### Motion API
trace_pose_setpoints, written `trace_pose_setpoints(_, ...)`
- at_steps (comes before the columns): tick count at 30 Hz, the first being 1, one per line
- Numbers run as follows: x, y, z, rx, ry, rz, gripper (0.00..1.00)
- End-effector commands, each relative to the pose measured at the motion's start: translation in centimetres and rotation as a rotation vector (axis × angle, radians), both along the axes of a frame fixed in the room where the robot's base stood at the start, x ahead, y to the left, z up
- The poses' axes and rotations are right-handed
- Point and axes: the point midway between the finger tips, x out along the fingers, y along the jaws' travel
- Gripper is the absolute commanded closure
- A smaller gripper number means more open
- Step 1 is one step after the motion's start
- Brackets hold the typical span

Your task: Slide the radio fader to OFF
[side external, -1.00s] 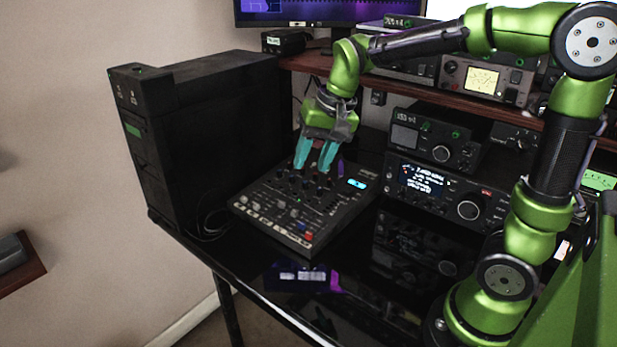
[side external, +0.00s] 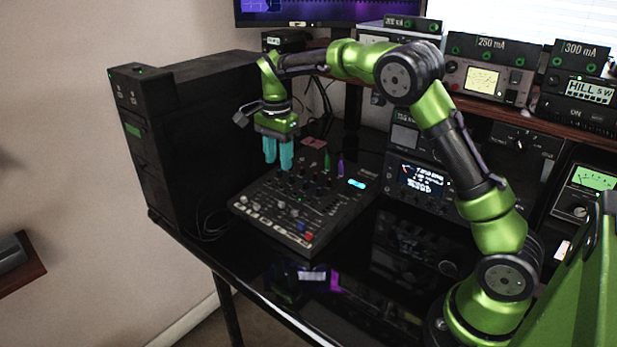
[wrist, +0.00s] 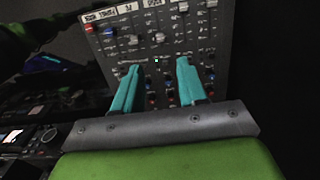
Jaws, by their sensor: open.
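A black mixer panel (side external: 325,220) with several knobs, sliders and coloured buttons lies tilted on the desk in the side external view. It also fills the top middle of the wrist view (wrist: 212,50), with grey caps on it, a blue one and a red one. I cannot tell which cap is the radio fader, and no OFF mark is readable. My gripper (side external: 278,163) is over the panel's back left part, its teal fingers pointing down. In the wrist view its fingers (wrist: 158,65) are apart with nothing held between them. Whether the fingertips touch the panel is unclear.
A black computer tower (side external: 205,135) stands close to the left of my gripper. Radio units (side external: 440,185) stand to the right, under a brown shelf (side external: 300,62).

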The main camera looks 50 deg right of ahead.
Motion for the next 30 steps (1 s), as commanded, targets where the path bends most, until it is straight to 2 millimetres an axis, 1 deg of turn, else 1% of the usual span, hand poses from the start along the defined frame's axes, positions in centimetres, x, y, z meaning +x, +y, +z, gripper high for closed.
trace_pose_setpoints(1, -0.1, 0.0, -1.3, 0.002, 0.005, 0.000, 0.58)
trace_pose_setpoints(9, -0.1, 0.0, -7.2, 0.002, 0.004, 0.001, 0.58)
trace_pose_setpoints(15, -0.1, 0.0, -10.5, 0.001, 0.002, 0.001, 0.58)
trace_pose_setpoints(18, 0.0, 0.0, -11.5, 0.001, 0.000, 0.001, 0.58)
trace_pose_setpoints(21, 0.0, 0.0, -12.1, 0.002, 0.000, 0.001, 0.58)
trace_pose_setpoints(30, 0.0, 0.0, -12.3, 0.002, -0.001, 0.002, 0.58)
